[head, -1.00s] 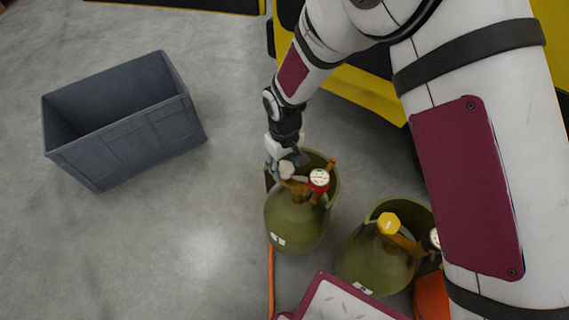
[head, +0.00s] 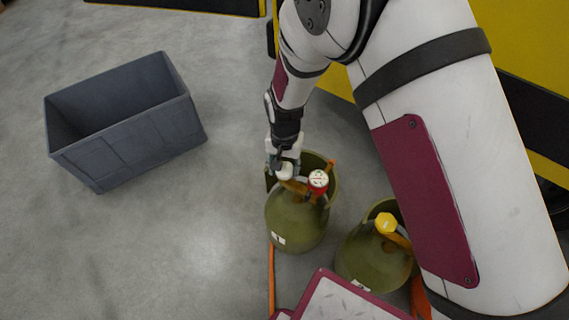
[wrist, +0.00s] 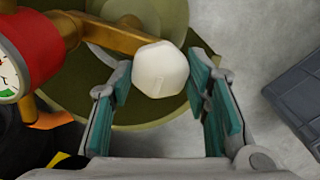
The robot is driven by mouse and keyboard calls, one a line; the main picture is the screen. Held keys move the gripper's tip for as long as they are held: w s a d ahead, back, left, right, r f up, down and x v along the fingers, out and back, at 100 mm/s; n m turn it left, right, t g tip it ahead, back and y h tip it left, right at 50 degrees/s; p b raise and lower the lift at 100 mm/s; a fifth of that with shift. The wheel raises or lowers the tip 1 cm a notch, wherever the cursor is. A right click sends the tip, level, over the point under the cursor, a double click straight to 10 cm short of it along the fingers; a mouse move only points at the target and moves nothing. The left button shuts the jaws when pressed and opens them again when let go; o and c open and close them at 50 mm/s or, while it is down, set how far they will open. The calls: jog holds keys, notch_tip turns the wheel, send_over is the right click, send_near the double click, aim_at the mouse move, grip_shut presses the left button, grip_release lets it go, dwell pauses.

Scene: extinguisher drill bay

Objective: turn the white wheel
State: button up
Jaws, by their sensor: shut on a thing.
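The white wheel (wrist: 160,68) is a rounded knob on the end of a brass valve arm (wrist: 112,36). The valve sits on top of the left olive-green cylinder (head: 295,222), which stands upright on the floor. A red gauge (head: 318,181) with a white dial is beside the valve. My gripper (wrist: 160,78) has its two teal-padded fingers on either side of the white wheel and is shut on it. In the head view my gripper (head: 284,166) reaches the wheel from above and behind, partly hiding it.
A second olive-green cylinder (head: 370,262) with a yellow wheel (head: 386,223) stands to the right, close to my arm. A grey open bin (head: 130,135) stands on the floor at left. An orange hose (head: 271,275) runs along the floor. The floor between bin and cylinders is clear.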

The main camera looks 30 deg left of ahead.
aim_at(285, 168)
jog(key=shift+m, duration=0.6)
jog(key=o, duration=1.2)
jog(key=shift+c, duration=0.2)
notch_tip(285, 168, up, 12)
